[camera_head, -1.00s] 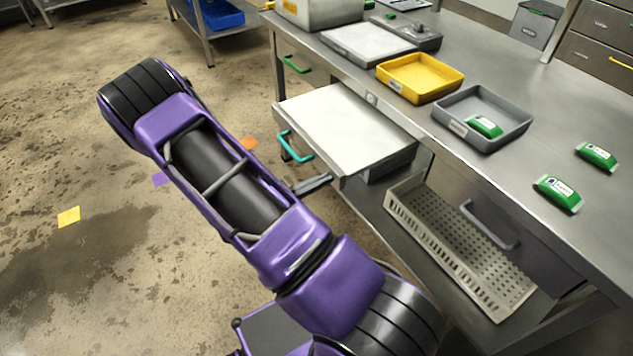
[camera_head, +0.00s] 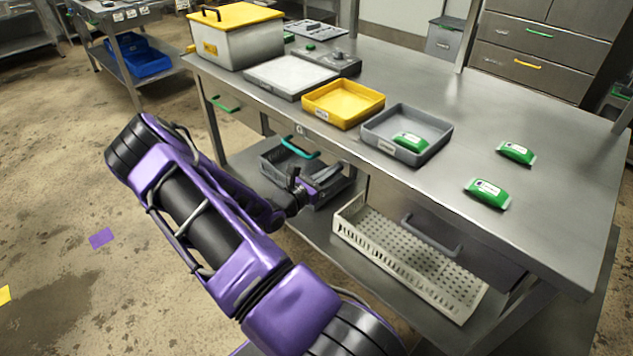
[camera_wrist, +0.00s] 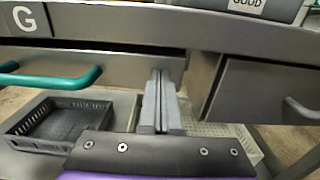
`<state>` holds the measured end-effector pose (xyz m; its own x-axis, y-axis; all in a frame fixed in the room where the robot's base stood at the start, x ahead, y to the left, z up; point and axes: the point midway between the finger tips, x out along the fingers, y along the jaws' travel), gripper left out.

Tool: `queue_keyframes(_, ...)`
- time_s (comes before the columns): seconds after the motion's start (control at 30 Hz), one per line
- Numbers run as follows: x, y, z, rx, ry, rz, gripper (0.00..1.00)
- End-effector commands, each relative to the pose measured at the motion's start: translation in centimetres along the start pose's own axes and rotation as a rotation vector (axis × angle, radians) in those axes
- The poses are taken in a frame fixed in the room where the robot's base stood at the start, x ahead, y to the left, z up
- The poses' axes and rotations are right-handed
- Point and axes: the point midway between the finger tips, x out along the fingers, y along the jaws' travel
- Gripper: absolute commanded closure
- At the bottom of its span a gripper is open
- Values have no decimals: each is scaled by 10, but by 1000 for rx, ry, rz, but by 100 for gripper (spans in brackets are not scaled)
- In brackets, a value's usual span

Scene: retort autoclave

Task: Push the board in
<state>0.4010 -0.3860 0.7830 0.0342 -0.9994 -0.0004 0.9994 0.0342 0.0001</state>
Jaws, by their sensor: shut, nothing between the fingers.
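The board's front panel (camera_wrist: 115,68) with its teal handle (camera_wrist: 50,78) shows under the table edge in the wrist view. In the head view the teal handle (camera_head: 300,147) sits close below the table edge, and no white board top shows. My gripper (camera_wrist: 161,82) is shut and empty, its fingers pointing at the right end of the front panel. I cannot tell whether the fingertips touch it. In the head view my gripper (camera_head: 325,173) is below and right of the handle, partly hidden by my wrist.
A drawer with a grey handle (camera_head: 430,235) is right of the board. A dark basket (camera_wrist: 55,125) and a pale perforated basket (camera_head: 410,265) stand on the lower shelf. A yellow tray (camera_head: 345,102), a grey tray (camera_head: 440,128) and green packs (camera_head: 487,192) are on the table.

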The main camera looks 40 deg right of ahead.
Motion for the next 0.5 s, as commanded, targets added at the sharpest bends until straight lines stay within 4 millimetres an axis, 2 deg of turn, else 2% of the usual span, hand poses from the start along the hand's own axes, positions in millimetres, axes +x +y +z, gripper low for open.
queue_keyframes(0.2,16,0,0,0,0,0,100)
queue_keyframes(0.5,21,1,1,1,-3,0,100)
